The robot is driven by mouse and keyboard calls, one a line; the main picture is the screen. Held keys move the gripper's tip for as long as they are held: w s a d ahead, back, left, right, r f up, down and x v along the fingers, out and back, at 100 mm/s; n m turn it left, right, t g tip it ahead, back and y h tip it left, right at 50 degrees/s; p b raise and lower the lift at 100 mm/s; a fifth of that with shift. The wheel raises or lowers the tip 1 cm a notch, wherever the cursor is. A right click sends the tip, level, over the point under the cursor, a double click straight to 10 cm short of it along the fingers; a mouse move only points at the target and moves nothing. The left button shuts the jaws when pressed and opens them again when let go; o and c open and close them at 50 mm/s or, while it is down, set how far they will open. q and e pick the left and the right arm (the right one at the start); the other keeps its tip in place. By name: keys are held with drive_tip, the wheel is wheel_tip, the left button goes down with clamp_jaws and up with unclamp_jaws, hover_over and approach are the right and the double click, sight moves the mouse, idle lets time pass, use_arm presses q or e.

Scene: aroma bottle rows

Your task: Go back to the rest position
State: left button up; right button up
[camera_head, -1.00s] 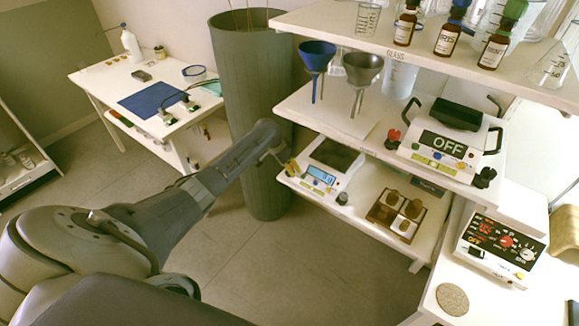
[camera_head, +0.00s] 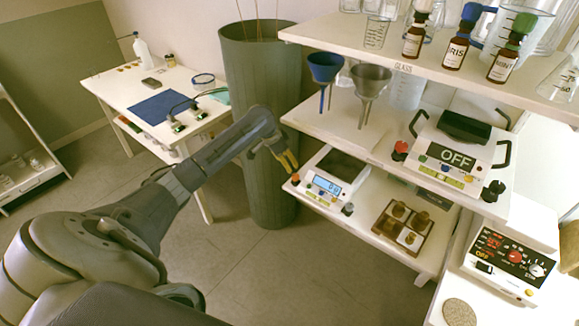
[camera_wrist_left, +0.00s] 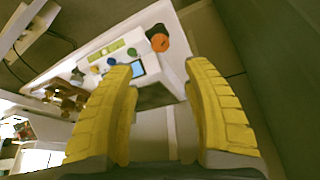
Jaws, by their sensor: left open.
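My left gripper (camera_head: 286,162) has yellow fingers and hangs in front of the left end of the shelf unit, beside the white scale (camera_head: 327,184) on the lower shelf. In the left wrist view its two yellow fingers (camera_wrist_left: 165,110) stand apart with nothing between them. The scale's lit display and coloured buttons show beyond the fingers in that view. The row of brown aroma bottles stands on the top shelf: one at the left (camera_head: 415,40), the IRIS bottle (camera_head: 457,50) with a blue cap, and one with a green cap (camera_head: 504,65). My right gripper is not in view.
A tall grey-green bin (camera_head: 258,90) stands just behind my left forearm. A blue funnel (camera_head: 325,68) and a grey funnel (camera_head: 370,80) stand on the middle shelf. A wooden block (camera_head: 403,226) sits right of the scale. The floor in front is clear.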

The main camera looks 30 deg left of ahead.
use_arm(q)
drive_tip(key=shift+s+r, duration=0.2)
drive_tip(key=shift+r, duration=0.35)
